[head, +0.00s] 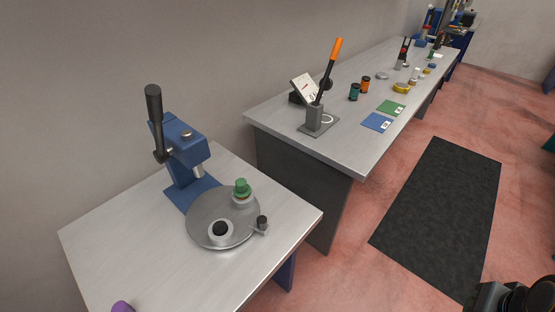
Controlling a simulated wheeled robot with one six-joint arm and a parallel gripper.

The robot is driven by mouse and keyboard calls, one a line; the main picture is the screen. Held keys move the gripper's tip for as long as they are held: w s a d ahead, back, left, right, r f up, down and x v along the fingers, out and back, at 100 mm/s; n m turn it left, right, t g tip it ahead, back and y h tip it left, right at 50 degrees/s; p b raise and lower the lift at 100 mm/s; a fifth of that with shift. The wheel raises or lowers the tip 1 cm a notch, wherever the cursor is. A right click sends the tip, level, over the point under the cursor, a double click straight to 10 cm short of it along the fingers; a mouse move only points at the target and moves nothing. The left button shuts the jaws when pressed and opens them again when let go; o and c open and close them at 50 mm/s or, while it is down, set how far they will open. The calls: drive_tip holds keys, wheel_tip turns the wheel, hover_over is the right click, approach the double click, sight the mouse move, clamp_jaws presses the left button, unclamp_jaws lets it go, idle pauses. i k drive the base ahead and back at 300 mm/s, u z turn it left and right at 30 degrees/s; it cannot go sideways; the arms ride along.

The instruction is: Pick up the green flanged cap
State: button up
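The green flanged cap (242,187) is on the left bench in the head view. It sits upright on a pale ring-shaped seat with a tan band, near the back right of a grey round plate (200,224). A second pale ring (220,231) with a dark centre stands at the front of the plate. A dark rounded part, probably of my arm, shows at the lower right corner, far from the cap. No gripper fingers are visible.
A blue lever press (180,145) stands behind the plate. A dark knob (262,222) is at the plate's right edge. A purple item (122,307) is at the bottom edge. The long bench (345,150) holds a lever tool and small parts. Floor around the black mat (440,215) is clear.

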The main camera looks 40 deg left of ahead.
sight(242, 190)
drive_tip(key=i, duration=0.65)
drive_tip(key=u, duration=3.7)
drive_tip(key=i, duration=0.5)
drive_tip(key=u, duration=0.05)
